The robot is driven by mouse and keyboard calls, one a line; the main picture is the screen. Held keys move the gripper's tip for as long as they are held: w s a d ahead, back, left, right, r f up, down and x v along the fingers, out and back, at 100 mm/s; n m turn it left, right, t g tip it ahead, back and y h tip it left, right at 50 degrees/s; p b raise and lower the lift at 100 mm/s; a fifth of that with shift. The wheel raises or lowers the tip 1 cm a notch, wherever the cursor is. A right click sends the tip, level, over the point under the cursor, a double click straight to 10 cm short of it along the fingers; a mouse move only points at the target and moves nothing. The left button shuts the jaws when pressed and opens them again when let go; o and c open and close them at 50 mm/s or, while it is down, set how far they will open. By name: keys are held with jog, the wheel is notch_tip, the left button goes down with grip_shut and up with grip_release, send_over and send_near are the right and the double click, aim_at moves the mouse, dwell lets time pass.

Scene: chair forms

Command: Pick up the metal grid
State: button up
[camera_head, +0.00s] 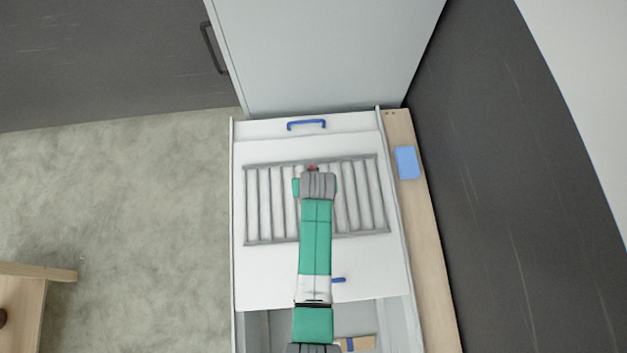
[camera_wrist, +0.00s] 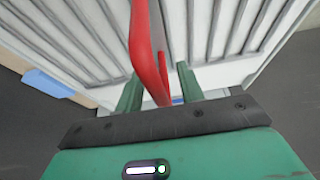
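The metal grid (camera_head: 265,205) is a grey rectangular frame with several parallel bars. It lies flat on a white surface (camera_head: 270,275) in the head view, and its bars (camera_wrist: 230,28) fill the top of the wrist view. My gripper (camera_head: 316,181) is over the middle of the grid and hides some of its bars. In the wrist view the two green fingers of my gripper (camera_wrist: 158,80) stand apart. A curved red bar (camera_wrist: 150,62) runs between them without both fingers visibly closing on it. I cannot tell whether the red bar is joined to the grid.
A blue handle (camera_head: 307,124) is on the white panel beyond the grid. A blue block (camera_head: 407,162) lies on the wooden strip (camera_head: 424,240) at right. A dark wall stands farther right. An open grey compartment is below, holding a wooden piece (camera_head: 357,343).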

jog(key=shift+f, duration=0.2)
jog(key=shift+c, duration=0.5)
grip_shut()
dwell(1.1)
